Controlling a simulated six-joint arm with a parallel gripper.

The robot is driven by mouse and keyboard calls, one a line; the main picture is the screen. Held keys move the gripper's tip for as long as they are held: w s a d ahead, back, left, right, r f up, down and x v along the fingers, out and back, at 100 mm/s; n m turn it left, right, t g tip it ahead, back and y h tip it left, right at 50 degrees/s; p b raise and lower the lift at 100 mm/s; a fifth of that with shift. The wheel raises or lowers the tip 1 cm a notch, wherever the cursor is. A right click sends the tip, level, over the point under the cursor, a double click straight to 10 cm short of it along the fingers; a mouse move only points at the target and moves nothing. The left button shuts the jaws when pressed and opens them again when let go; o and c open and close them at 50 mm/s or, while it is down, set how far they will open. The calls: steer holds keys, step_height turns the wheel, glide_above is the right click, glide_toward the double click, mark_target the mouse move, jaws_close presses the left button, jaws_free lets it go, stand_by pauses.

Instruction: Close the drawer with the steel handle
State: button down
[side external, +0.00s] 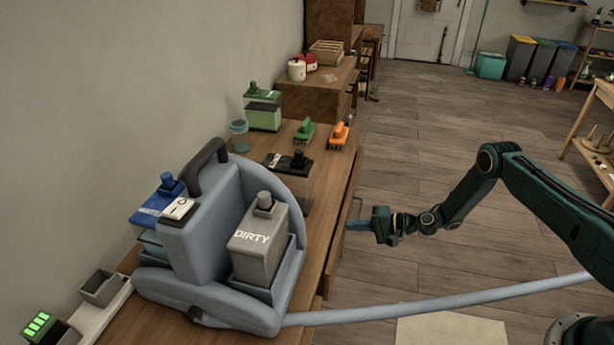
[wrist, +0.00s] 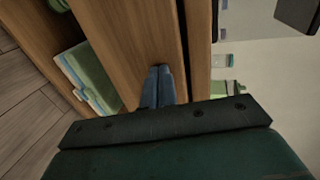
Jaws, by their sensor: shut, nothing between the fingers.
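The wooden drawer front (side external: 336,258) shows along the bench's floor-side edge in the side view. In the wrist view a wide wooden panel (wrist: 135,35), which looks like this front, lies right ahead of my gripper. My gripper (side external: 352,225) is at the front in the side view. Its blue fingers (wrist: 158,72) are together and empty, with their tips at or very close to the panel; contact is not clear. A small grey-blue upright piece (side external: 355,208) beside the fingers may be the steel handle. How far the drawer stands out is hard to tell.
A grey-blue cleaning machine (side external: 200,235) with a DIRTY tank (side external: 258,240) stands on the bench; its hose (side external: 440,305) runs under my arm. Green and pale blue items (wrist: 88,78) show beside the panel. Open floor surrounds my arm.

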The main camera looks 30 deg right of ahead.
mark_target(343, 223)
steer(key=w+a, duration=0.2)
steer(key=shift+w+a, duration=0.35)
steer(key=shift+w+a+r, duration=0.1)
steer(key=shift+w+a, duration=0.25)
steer(key=shift+d, duration=0.1)
steer(key=shift+s+d, duration=0.25)
steer(key=shift+d, duration=0.05)
steer(key=f+v, duration=0.1)
steer(key=v, duration=1.2)
steer(key=shift+s+d, duration=0.25)
steer(key=shift+s, duration=0.15)
